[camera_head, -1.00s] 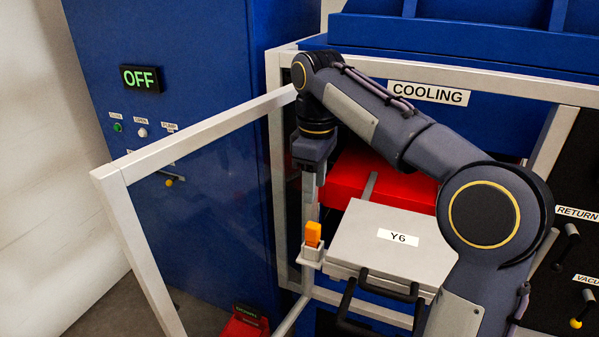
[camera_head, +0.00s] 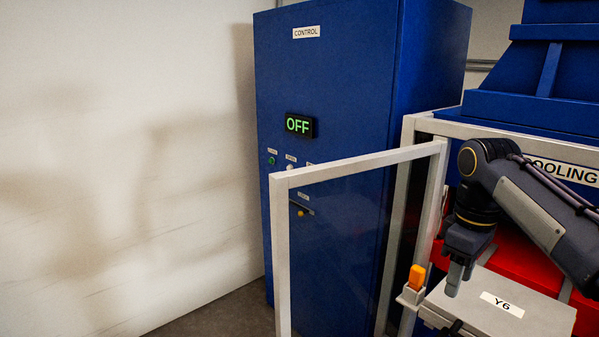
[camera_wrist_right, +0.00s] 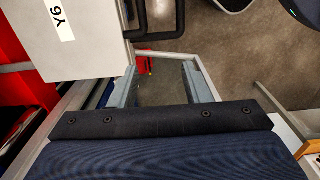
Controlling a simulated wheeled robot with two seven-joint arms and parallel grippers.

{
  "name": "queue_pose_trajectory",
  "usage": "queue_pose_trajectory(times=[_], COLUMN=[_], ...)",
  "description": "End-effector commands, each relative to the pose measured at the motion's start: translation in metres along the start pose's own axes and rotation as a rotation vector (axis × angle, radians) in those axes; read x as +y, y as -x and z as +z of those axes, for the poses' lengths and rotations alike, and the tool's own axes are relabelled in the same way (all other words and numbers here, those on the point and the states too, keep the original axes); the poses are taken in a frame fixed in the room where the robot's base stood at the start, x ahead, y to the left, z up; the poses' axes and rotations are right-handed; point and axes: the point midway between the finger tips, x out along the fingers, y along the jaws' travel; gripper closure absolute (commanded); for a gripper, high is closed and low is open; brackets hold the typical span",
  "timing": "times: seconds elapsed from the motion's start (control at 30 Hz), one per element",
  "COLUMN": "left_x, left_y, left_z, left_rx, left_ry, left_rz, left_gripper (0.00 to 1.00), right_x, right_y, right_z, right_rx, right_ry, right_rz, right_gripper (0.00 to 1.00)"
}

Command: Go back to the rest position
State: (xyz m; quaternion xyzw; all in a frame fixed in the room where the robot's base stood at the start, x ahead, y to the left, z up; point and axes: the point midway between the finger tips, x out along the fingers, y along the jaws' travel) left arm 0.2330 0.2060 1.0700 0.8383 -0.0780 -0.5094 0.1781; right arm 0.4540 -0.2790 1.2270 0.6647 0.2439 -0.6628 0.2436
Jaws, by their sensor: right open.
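My right gripper (camera_head: 456,280) points down at the left edge of the grey box lid labelled Y6 (camera_head: 478,315), just right of an orange block (camera_head: 417,277) in a pale holder. In the right wrist view its two fingers (camera_wrist_right: 160,88) are apart with nothing between them. The Y6 box also shows at the upper left of that view (camera_wrist_right: 85,45). My left gripper is not in view.
A white-framed clear door (camera_head: 281,250) stands open left of the arm, before the blue control cabinet (camera_head: 345,80) whose display reads OFF (camera_head: 299,125). The blue COOLING machine (camera_head: 530,80) is at right. Floor (camera_head: 235,305) shows at lower left.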

Motion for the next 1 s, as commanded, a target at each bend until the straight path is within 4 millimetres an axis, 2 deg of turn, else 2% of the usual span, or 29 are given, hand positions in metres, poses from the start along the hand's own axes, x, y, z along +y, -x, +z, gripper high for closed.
queue_pose_trajectory(times=[0.37, 0.57, 0.73, 0.9, 1.0], left_x=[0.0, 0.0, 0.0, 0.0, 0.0], left_y=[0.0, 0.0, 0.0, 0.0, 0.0], left_z=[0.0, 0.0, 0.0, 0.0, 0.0], left_rx=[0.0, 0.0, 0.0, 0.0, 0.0], left_ry=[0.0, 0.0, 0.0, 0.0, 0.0], left_rz=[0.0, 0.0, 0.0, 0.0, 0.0], left_gripper=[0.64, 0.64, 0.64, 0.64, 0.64], right_x=[-0.028, -0.056, -0.098, -0.153, -0.177], right_y=[-0.009, -0.026, -0.056, -0.106, -0.131], right_z=[0.03, 0.055, 0.083, 0.11, 0.117], right_rx=[0.099, 0.189, 0.311, 0.462, 0.528], right_ry=[-0.109, -0.22, -0.382, -0.614, -0.723], right_rz=[0.006, -0.005, -0.039, -0.108, -0.147], right_gripper=[0.57, 0.57, 0.57, 0.57, 0.57])
